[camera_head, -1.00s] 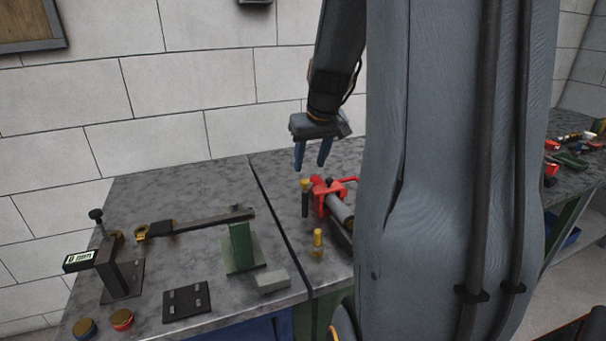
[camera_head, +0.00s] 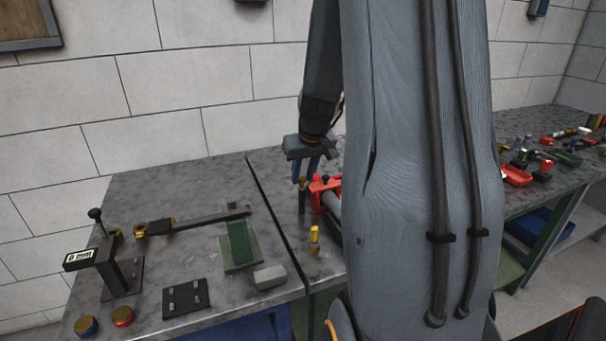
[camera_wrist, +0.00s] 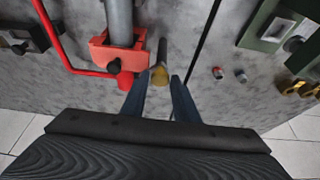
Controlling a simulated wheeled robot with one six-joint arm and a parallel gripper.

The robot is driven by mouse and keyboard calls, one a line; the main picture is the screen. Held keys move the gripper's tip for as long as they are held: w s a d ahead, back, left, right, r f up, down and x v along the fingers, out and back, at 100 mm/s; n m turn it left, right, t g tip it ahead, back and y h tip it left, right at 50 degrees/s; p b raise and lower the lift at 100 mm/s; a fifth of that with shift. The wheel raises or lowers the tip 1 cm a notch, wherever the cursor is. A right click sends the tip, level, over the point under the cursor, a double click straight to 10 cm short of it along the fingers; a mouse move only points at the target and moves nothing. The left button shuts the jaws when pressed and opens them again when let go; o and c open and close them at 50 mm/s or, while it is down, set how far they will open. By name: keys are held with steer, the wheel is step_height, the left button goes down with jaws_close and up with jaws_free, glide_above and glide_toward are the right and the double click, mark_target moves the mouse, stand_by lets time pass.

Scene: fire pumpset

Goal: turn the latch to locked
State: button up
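My gripper (camera_head: 305,181) points down over the bench with its two blue fingers apart. A dark upright post with a yellow tip (camera_wrist: 159,75) shows between the open fingers in the wrist view, and I cannot tell whether they touch it. In the head view this dark post (camera_head: 302,203) stands just below the fingertips. Right beside it is a red clamp-like fixture (camera_wrist: 118,56) holding a grey cylinder (camera_wrist: 119,20). The red fixture also shows in the head view (camera_head: 322,187), partly hidden by my arm. Which part is the latch is not clear.
A yellow-topped post (camera_head: 314,240) stands in front. To the left are a green bracket (camera_head: 240,245), a long-handled tool (camera_head: 200,222), a black stand with a display (camera_head: 120,270) and a dark plate (camera_head: 187,298). A red tube (camera_wrist: 62,50) runs near the fixture.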

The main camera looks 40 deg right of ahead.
steer(key=c, duration=0.6)
steer(key=shift+o, duration=0.2)
steer(key=shift+a+r+m+p, duration=0.1)
steer(key=shift+m+p, duration=0.4)
steer(key=shift+p, duration=0.6)
steer(key=shift+w+m+h, duration=0.1)
steer(key=shift+m+h, duration=0.4)
steer(key=shift+m, duration=0.2)
steer(key=m+b, duration=0.1)
steer(key=b, duration=0.1)
steer(key=m+b, duration=0.2)
steer(key=b, duration=0.1)
steer(key=shift+w+a+f+g+h, duration=0.1)
steer(key=shift+w+f+g+h, duration=0.1)
steer(key=shift+f+g+h, duration=0.2)
steer(key=m+b, duration=0.1)
steer(key=b, duration=0.2)
steer(key=m+b, duration=0.2)
steer(key=b, duration=0.1)
steer(key=shift+a+r+g+h, duration=0.1)
steer(key=shift+r+g+h, duration=0.15)
steer(key=shift+g+h, duration=0.15)
steer(key=shift+m+b, duration=0.3)
steer(key=shift+b, duration=0.35)
steer(key=shift+r, duration=0.1)
steer(key=o, duration=1.1)
steer(key=shift+c, duration=0.2)
